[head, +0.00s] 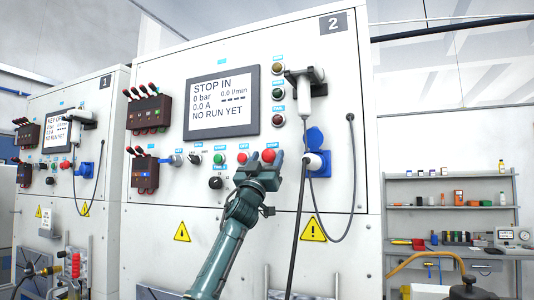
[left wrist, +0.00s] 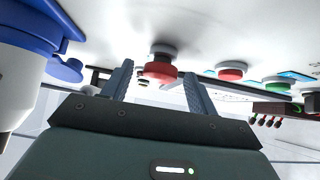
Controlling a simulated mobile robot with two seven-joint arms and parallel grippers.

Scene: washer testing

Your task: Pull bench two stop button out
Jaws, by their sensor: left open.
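Bench two's red mushroom stop button (head: 269,156) sits at the right end of the button row on the white panel. The display (head: 222,104) above reads "STOP IN". My left gripper (head: 264,163) is open right in front of this button, with fingers to either side of it. In the left wrist view, the red button head (left wrist: 160,72) shows between the two open fingertips (left wrist: 157,77), with a gap on both sides. I cannot tell how deep the fingers reach around it. My right gripper is not in view.
Another red button (head: 242,158) and a green button (head: 218,159) lie to the left. A blue socket with its plug (head: 316,150) is close on the right, with a hanging black cable (head: 301,200). Bench one (head: 62,150) stands further left.

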